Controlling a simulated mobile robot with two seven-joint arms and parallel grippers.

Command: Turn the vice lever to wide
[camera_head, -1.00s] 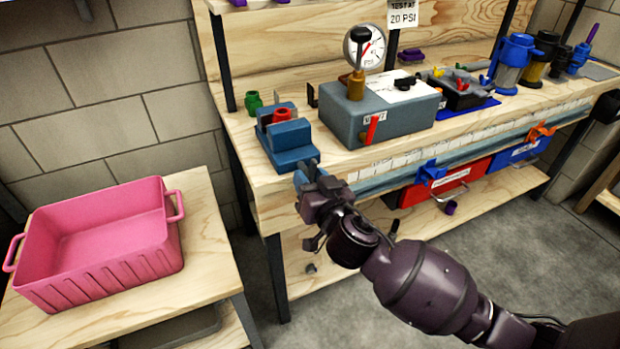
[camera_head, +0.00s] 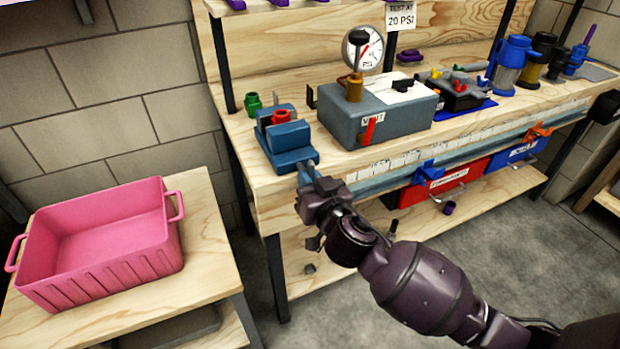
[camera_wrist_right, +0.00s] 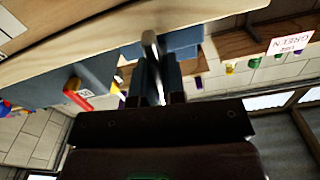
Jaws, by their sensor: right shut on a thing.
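The blue vice (camera_head: 286,142) stands at the front left corner of the workbench, with a red round part (camera_head: 281,116) held in its jaws. It also shows in the right wrist view (camera_wrist_right: 181,40). Its metal lever (camera_wrist_right: 150,45) sticks out at the front and runs between my right gripper's fingers in the wrist view. My right gripper (camera_head: 308,176) is at the vice's front, at the bench edge, shut on the lever. The fingers hide most of the lever in the head view. My left gripper is not in view.
A grey test box (camera_head: 376,112) with a red lever and gauge (camera_head: 362,49) stands right of the vice. A green part (camera_head: 254,102) sits behind it. A pink bin (camera_head: 100,245) rests on a lower table at left. Red and blue drawers (camera_head: 445,180) hang under the bench.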

